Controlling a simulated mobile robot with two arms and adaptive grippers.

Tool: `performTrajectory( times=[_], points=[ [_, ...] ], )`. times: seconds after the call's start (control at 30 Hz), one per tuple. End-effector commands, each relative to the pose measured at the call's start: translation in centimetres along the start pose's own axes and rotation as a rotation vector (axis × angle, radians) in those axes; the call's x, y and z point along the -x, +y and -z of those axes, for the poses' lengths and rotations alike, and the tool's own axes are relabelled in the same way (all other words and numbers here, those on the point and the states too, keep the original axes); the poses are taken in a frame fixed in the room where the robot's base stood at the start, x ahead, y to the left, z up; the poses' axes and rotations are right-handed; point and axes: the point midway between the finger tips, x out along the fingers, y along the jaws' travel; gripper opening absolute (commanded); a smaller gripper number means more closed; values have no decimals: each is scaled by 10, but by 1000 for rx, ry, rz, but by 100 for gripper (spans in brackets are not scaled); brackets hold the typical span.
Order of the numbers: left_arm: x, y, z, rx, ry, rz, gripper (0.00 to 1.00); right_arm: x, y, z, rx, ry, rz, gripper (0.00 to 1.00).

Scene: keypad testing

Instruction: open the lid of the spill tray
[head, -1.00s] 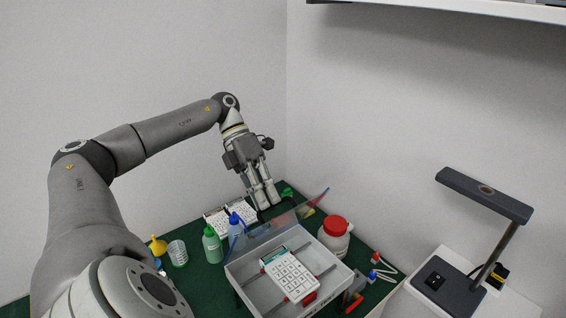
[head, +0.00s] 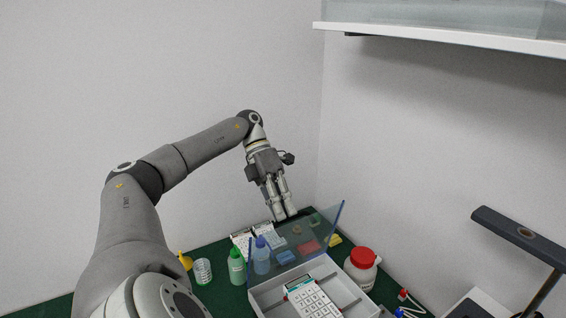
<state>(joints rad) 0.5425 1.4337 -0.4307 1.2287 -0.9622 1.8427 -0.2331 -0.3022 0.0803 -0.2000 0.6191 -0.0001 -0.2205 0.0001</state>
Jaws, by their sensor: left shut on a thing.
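The spill tray (head: 268,296) is a light grey box at the bottom middle of the head view; its lower part is cut off by the picture edge. Its clear bluish lid (head: 322,236) stands raised at the tray's far side. Items behind the lid show through it. My left gripper (head: 285,217) comes down from above, at the lid's far upper edge. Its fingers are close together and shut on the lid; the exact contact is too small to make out. My right gripper is not in view.
A white keypad device (head: 312,299) lies in the tray. A green bottle (head: 236,268), a clear cup (head: 203,272) and a yellow funnel (head: 185,260) stand left. A red-capped jar (head: 361,272) stands right. A dark lamp-like stand (head: 518,232) and a shelf (head: 440,42) are farther right.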

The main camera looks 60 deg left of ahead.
Motion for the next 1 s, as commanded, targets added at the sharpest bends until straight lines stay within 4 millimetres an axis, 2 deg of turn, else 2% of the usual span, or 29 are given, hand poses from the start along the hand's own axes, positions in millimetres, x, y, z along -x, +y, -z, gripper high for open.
performTrajectory(
  times=[0.03,0.1,0.23,0.27,0.83,1.0],
  points=[
    [-16,17,6,27,33,-21,0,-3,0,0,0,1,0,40],
    [-16,17,6,27,33,-21,14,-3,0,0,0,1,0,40],
    [-16,17,6,26,34,-21,31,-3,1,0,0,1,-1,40],
    [-16,17,6,26,34,-21,32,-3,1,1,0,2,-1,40],
    [-14,15,7,27,36,-23,32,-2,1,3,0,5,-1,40],
    [-3,4,5,25,33,-23,32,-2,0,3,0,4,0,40]
  ],
)
